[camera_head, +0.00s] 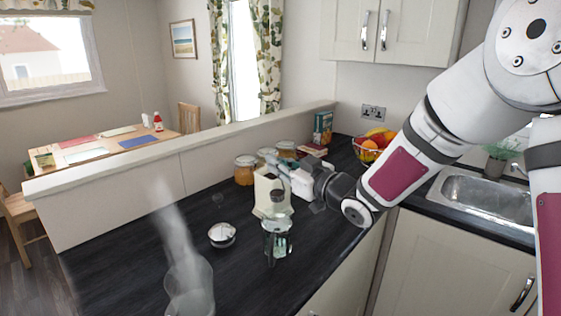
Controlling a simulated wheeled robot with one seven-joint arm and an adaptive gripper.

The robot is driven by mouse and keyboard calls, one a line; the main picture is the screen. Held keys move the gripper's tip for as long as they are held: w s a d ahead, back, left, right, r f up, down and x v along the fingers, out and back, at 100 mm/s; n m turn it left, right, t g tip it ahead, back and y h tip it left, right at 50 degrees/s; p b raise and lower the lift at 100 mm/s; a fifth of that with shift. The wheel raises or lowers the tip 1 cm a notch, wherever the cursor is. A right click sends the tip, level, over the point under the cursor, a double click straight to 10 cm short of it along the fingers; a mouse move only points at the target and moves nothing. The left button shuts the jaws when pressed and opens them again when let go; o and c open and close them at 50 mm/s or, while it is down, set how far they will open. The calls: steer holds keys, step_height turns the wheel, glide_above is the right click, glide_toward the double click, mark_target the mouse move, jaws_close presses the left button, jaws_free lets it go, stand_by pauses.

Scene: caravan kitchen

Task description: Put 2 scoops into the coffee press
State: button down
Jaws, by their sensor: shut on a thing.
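The coffee press (277,243) is a clear glass vessel with a metal frame, upright on the dark counter. Its round lid (222,235) lies apart from it, to the left. A cream bag (262,190) stands open just behind the press. My gripper (277,170) reaches in from the right, above the bag's top and behind the press. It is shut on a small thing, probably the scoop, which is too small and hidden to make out. I cannot tell whether the scoop holds coffee, or what is inside the press.
A glass vessel (190,290) steams at the front left. Several jars (244,170) stand along the low wall behind the bag. A wire fruit bowl (372,150) and a box (323,128) are further back. The sink (485,195) is at right. Counter left of the lid is clear.

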steer(key=s+a+f+n+b, duration=0.2)
steer(key=a+f+n+b, duration=0.1)
steer(key=f+n+b, duration=0.2)
steer(key=s+a+f+n+h+b, duration=0.1)
steer(key=s+a+f+n+b, duration=0.2)
steer(key=f+n+b, duration=0.3)
steer(key=shift+s+a+n+b, duration=0.15)
steer(key=shift+s+n+b, duration=0.1)
steer(key=shift+n+b, duration=1.15)
stand_by(0.5)
steer(key=shift+n, duration=0.4)
steer(key=shift+r+b, duration=0.2)
steer(key=shift+b, duration=0.6)
stand_by(0.4)
